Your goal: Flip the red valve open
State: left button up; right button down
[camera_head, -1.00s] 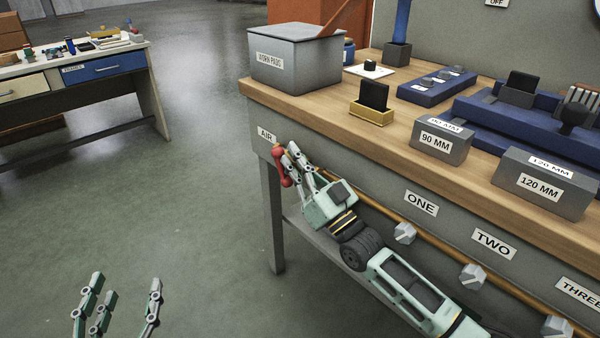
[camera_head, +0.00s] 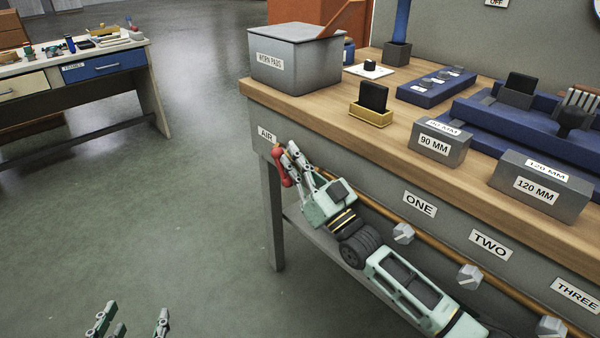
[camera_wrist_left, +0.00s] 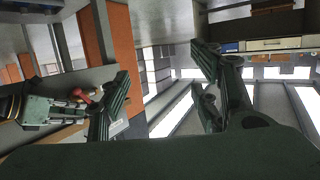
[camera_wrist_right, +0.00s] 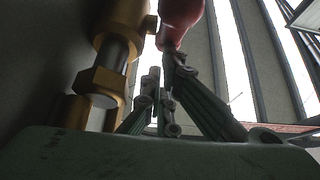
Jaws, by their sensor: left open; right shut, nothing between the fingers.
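The red valve handle (camera_head: 278,166) is on the bench front under the AIR label, at the left end of the copper pipe. It hangs downward, slightly tilted. My right gripper (camera_head: 286,149) is shut and empty, its fingertips right beside the handle. In the right wrist view the red handle (camera_wrist_right: 178,20) is just beyond the shut fingers (camera_wrist_right: 165,75), and the brass valve body (camera_wrist_right: 118,40) is on the left. I cannot tell whether they touch. My left gripper (camera_head: 133,322) is open and empty over the floor at the bottom left; its spread fingers show in the left wrist view (camera_wrist_left: 165,85).
The copper pipe (camera_head: 375,206) runs along the bench front past several grey knobs (camera_head: 403,233) labelled ONE, TWO and THREE. The wooden benchtop (camera_head: 330,118) overhangs above the valve. A lower shelf (camera_head: 325,240) is beneath. The floor (camera_head: 180,220) to the left is clear.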

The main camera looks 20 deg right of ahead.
jog(key=shift+w+r+p, duration=0.25)
jog(key=shift+p, duration=0.55)
jog(key=shift+w+a+r, duration=0.1)
jog(key=shift+r, duration=0.1)
jog(key=shift+w+a+r+p, duration=0.2)
jog(key=shift+w+p, duration=0.4)
jog(key=shift+p, duration=0.2)
pick_arm(q)
jog(key=s+a+f+g+y, duration=0.2)
jog(key=s+a+f+g, duration=0.3)
jog(key=s+f+g, duration=0.4)
jog(key=shift+s+f+n, duration=0.3)
jog(key=shift+s+f, duration=0.9)
jog(key=shift+s, duration=0.85)
pick_arm(e)
jog(key=shift+w+a, duration=0.1)
jog(key=shift+w, duration=0.1)
pick_arm(q)
jog(key=shift+s+f, duration=0.1)
pick_arm(e)
jog(key=shift+f, duration=0.15)
jog(key=v, duration=1.2)
